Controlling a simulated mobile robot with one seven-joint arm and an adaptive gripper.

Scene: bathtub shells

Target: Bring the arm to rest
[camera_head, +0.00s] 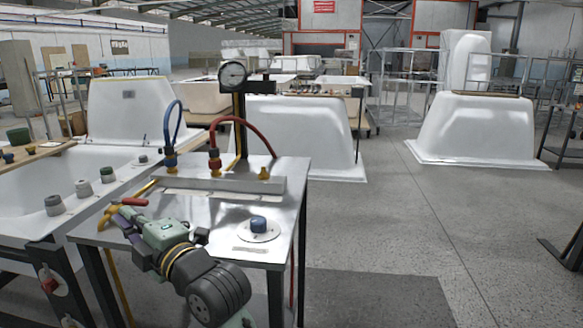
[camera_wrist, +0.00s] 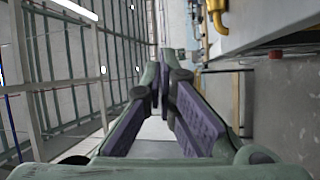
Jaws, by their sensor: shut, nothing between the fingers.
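My arm (camera_head: 215,285) reaches in from the bottom of the head view, in front of the steel table (camera_head: 215,220). My gripper (camera_head: 122,218) is at its left end, over or beside the table's left edge; I cannot tell which. In the wrist view my gripper (camera_wrist: 166,62) shows two green fingers with purple pads. Their tips come together and nothing is seen held. A red-handled yellow valve (camera_head: 133,201) appears close beside the gripper in the head view, and I cannot tell whether they touch.
The table carries a dial gauge (camera_head: 233,76), a blue hose (camera_head: 170,118), a red hose (camera_head: 250,128) and a blue knob (camera_head: 258,224). A white tub (camera_head: 25,195) with grey plugs stands left. White tub shells (camera_head: 475,128) stand behind. The floor (camera_head: 430,230) at right is clear.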

